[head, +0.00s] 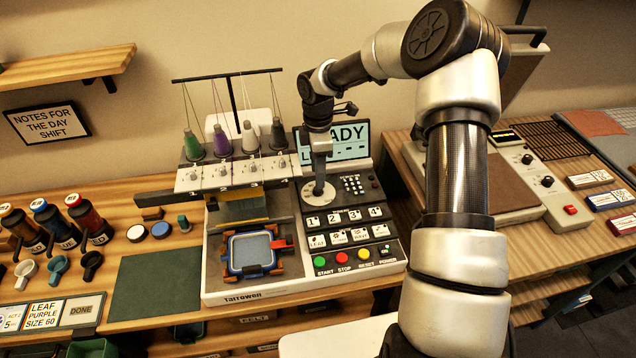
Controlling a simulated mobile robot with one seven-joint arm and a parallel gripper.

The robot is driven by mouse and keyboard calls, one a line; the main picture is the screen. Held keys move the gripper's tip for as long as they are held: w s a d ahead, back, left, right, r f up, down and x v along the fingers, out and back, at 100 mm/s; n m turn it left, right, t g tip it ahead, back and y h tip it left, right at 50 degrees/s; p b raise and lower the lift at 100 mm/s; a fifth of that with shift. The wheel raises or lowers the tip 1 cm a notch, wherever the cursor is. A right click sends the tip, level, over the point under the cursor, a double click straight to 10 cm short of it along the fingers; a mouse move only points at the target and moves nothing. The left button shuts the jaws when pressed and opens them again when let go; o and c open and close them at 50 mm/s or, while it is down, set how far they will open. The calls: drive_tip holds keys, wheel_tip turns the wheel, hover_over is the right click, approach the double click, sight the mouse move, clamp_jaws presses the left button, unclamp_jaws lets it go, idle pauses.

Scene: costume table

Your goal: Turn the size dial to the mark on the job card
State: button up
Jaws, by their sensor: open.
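The embroidery machine (228,284) stands mid-table with its control panel on the right. A round grey dial (310,198) sits on the panel, left of the small keypad and above the numbered buttons; its marks are too small to read. My gripper (319,184) points down over this dial, with its jaws open. The fingertips are at or just above the dial knob; I cannot tell if they touch it. The job card (43,314) at the lower left reads LEAF, PURPLE, SIZE 60. The display (350,141) behind my wrist is partly hidden and shows "ADY".
Thread spools (221,141) stand atop the machine left of my wrist. A hoop (251,251) is clamped at its front. Start, stop and other buttons (341,258) lie below the dial. Ink bottles (51,221) stand at left. A heat-press-like device (541,175) is at right.

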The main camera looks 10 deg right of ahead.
wheel_tip(320, 180, down, 5)
drive_tip(key=shift+f, duration=0.1)
idle(0.3)
drive_tip(key=c, duration=1.1)
drive_tip(key=shift+o, duration=0.2)
drive_tip(key=shift+w+f+m+b, duration=0.1)
drive_tip(key=shift+f+m+b, duration=0.05)
drive_tip(key=shift+m+b, duration=0.8)
drive_tip(key=m, duration=0.3)
drive_tip(key=shift+r, duration=0.2)
drive_tip(key=o, duration=1.1)
drive_tip(key=shift+c, duration=0.2)
